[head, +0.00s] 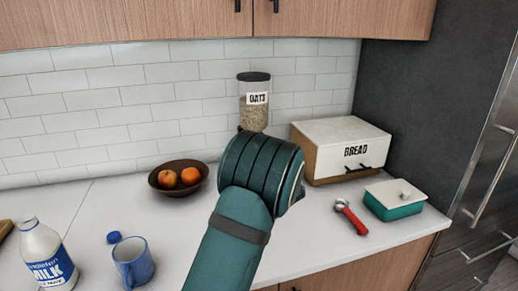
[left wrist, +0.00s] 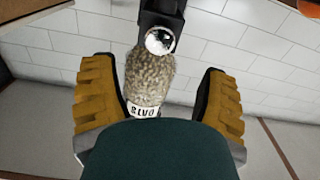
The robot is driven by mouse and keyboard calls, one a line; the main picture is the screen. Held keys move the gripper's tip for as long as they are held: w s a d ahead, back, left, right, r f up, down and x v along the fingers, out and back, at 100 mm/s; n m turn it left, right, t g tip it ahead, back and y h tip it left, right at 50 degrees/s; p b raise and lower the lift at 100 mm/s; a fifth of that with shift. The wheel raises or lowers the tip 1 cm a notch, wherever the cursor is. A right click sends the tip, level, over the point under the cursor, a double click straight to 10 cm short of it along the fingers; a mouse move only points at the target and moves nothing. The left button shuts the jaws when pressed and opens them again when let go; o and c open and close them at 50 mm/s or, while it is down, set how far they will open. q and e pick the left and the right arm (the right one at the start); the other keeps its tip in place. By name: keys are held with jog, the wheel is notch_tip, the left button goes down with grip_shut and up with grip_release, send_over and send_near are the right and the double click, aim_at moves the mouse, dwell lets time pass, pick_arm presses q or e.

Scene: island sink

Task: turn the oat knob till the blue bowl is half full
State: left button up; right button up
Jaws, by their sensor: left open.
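The oat dispenser (head: 254,116) stands against the tiled wall, clear with a dark lid and an OATS label. Its lower part is hidden behind my left arm in the head view. In the left wrist view the dispenser (left wrist: 150,82) appears upside down, with a round shiny knob (left wrist: 160,41) on a black body. My left gripper (left wrist: 157,72) is open, its two yellow-brown fingers on either side of the dispenser in that view; I cannot tell if they touch anything. No blue bowl shows in either view. My right gripper is out of view.
A brown fruit bowl (head: 157,188) is left of my wrist; a bread box (head: 325,160) is right. A red-handled scoop (head: 350,215) and teal butter dish (head: 390,207) lie farther right. A milk bottle (head: 45,250), blue cap (head: 114,237) and blue mug (head: 134,268) are front left.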

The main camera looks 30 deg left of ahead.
pick_arm(q)
jog(key=x, duration=0.8)
jog(key=shift+w+b, duration=0.1)
jog(key=shift+b, duration=0.25)
jog(key=shift+c, duration=0.2)
